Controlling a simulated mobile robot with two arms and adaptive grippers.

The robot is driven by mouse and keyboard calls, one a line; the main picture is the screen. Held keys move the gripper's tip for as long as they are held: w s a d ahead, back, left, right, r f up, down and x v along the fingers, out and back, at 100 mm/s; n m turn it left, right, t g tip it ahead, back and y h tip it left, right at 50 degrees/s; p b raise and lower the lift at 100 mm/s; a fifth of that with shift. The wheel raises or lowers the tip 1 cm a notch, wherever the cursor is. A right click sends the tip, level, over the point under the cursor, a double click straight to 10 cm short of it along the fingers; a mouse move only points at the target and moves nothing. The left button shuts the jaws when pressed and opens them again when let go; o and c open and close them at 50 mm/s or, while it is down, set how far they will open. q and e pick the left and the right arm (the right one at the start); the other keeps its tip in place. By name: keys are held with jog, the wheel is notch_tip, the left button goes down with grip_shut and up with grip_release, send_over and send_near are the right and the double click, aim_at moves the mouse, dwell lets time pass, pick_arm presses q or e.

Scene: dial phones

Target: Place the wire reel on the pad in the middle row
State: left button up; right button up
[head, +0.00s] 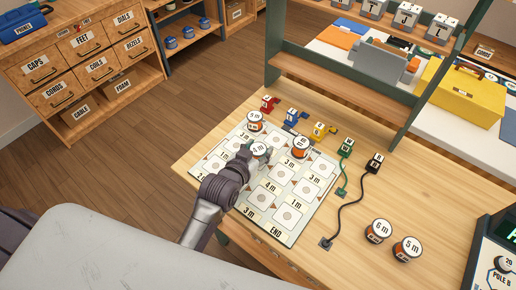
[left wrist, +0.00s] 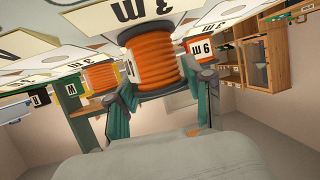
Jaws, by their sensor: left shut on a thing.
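My left gripper (head: 258,153) is shut on an orange wire reel with a white top, and the held reel (left wrist: 153,55) fills the space between the two fingers in the left wrist view. In the head view the held reel (head: 261,148) is over the upper middle part of the white pad board (head: 243,219). I cannot tell whether it touches a pad. Another reel (head: 254,121) stands at the board's upper left corner. One more orange reel (head: 300,148) stands to the right of the held one. My right gripper is out of view.
Two spare reels, marked 6 m (head: 377,232) and 5 m (head: 407,249), stand on the bench to the right. Coloured plugs, including a blue one (head: 293,117), line the board's far edge. A black cable (head: 347,207) runs beside the board. Several lower pads are empty.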

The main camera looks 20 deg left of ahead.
pick_arm(q)
jog(key=o, duration=0.9)
jog(key=shift+f, duration=0.1)
jog(key=shift+o, duration=1.5)
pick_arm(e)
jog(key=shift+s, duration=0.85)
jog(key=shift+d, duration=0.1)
pick_arm(q)
jog(key=shift+r, duration=0.3)
jog(key=v, duration=1.2)
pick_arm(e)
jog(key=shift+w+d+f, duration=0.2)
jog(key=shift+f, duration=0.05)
pick_arm(q)
jog(key=shift+f, duration=0.1)
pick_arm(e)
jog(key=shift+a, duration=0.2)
